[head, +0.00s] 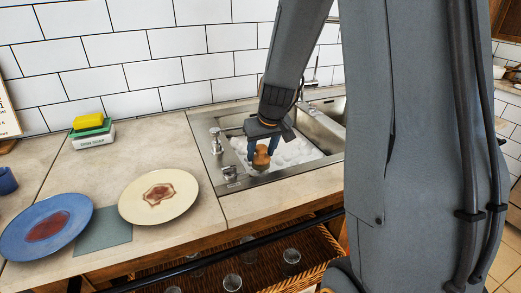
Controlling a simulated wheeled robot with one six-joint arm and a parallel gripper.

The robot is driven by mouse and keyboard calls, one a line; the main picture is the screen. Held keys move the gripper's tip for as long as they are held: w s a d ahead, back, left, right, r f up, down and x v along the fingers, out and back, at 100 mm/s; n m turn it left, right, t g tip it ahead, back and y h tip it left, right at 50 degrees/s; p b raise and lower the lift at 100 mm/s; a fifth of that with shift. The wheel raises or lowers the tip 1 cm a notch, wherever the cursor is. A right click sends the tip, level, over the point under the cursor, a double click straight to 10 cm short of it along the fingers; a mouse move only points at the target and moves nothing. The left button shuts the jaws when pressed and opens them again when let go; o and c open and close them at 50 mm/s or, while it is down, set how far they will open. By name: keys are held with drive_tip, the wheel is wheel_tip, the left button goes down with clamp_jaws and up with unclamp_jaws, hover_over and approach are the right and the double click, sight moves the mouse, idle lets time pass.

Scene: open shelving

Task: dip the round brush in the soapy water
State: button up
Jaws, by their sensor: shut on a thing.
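My gripper (263,149) is over the sink basin, pointing down. It is shut on the round brush (262,160), of which a brown, rounded wooden part shows between the fingers. The brush's lower end is hidden or too small to make out. The soapy water (313,151) shows as white foam in the basin, below and around the brush. I cannot tell whether the brush touches the foam.
The steel sink (250,183) has a tap fitting (215,140) at its left. A cream plate (190,203) and a blue plate (20,233), both stained, lie on the counter at left. A yellow sponge (89,121) sits on a box behind. Glasses (232,282) stand in a basket below.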

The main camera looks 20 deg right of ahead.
sight(261, 169)
drive_tip(key=shift+f+b, duration=3.35)
drive_tip(key=shift+f, duration=0.35)
wheel_tip(261, 169, up, 19)
drive_tip(key=p, duration=1.7)
